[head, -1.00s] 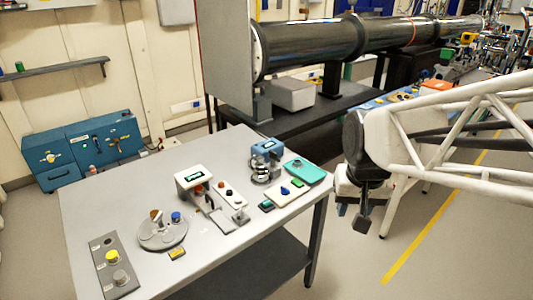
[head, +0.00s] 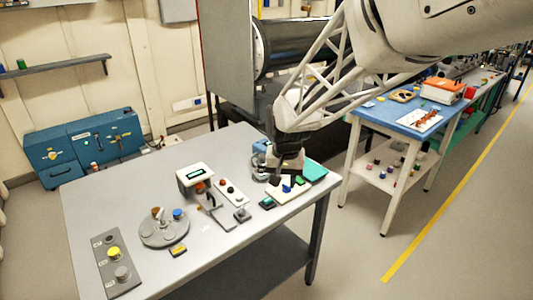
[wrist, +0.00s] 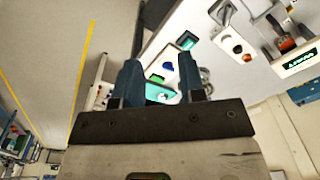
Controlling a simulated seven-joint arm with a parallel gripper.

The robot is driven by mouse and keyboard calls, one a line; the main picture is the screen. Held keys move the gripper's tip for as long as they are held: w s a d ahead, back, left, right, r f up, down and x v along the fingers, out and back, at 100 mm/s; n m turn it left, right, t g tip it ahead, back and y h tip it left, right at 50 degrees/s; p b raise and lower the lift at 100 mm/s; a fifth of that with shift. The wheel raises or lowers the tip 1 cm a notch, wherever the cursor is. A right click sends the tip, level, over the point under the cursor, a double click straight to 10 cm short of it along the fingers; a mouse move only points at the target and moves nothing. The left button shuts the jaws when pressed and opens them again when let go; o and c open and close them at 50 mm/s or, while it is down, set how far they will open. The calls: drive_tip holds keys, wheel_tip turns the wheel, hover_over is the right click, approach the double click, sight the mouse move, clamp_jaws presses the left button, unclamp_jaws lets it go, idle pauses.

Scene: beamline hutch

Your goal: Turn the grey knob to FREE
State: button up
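A grey knob (head: 122,273) sits at the near end of a dark grey panel (head: 108,265) at the table's front left, in the head view. A yellow knob (head: 113,252) is on the same panel. The panel's small labels are too small to read, so the knob's setting cannot be told. My gripper (head: 289,178) is above the back right of the table, far to the right of the grey knob. In the wrist view its two blue fingers (wrist: 158,68) are spread with nothing between them. The grey knob does not show in the wrist view.
A round grey disc (head: 150,238) with small parts and a white-topped display unit (head: 190,174) stand between my gripper and the grey knob.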

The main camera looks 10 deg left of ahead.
hover_over(241, 209)
drive_tip(key=shift+g, duration=0.4)
wheel_tip(241, 209, down, 11)
drive_tip(key=shift+w+f, duration=0.1)
drive_tip(key=shift+f, duration=3.9)
clamp_jaws()
